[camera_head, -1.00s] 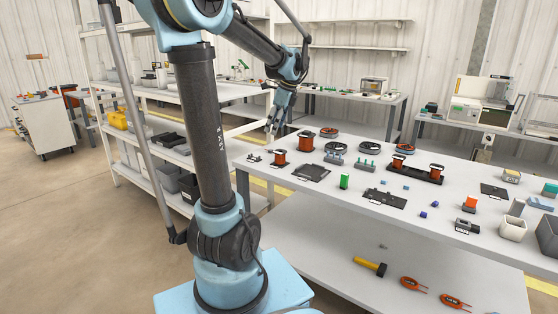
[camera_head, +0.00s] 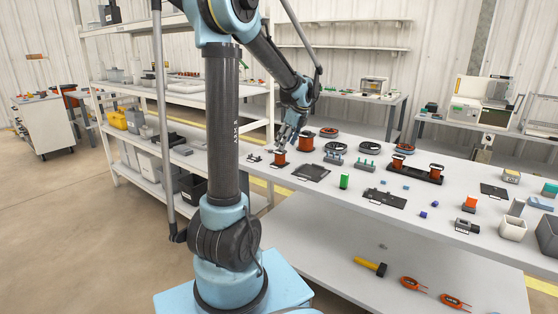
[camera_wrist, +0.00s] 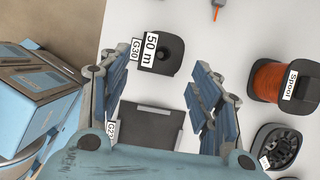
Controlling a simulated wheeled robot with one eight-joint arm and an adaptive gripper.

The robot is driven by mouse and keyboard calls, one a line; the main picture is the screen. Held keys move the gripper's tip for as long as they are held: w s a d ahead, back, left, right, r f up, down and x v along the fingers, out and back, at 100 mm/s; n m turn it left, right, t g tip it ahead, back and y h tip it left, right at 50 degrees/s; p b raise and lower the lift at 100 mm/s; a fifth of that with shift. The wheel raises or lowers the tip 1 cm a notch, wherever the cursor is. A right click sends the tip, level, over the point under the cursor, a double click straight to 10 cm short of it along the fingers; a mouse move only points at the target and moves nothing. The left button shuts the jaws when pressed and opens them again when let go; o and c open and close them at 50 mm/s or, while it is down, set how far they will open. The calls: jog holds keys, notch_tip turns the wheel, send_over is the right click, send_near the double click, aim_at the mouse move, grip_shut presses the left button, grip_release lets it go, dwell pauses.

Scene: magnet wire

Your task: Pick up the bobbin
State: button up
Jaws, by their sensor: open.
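My gripper (camera_head: 285,143) is above and close to this bobbin. In the wrist view my gripper (camera_wrist: 161,80) is open and empty, with the bobbin ahead between the fingers' lines. I cannot tell the exact height gap.
A flat dark plate (camera_head: 311,172) lies nearby. A black rack (camera_head: 414,171) with red spools is farther right. A green cylinder (camera_head: 344,181) stands near the table's front edge.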

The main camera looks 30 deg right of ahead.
aim_at(280, 151)
jog(key=shift+w+x, duration=0.2)
jog(key=shift+x, duration=1.65)
jog(key=shift+w+x, duration=0.2)
jog(key=shift+x, duration=1.6)
jog(key=shift+r, duration=0.15)
jog(key=c, duration=1.1)
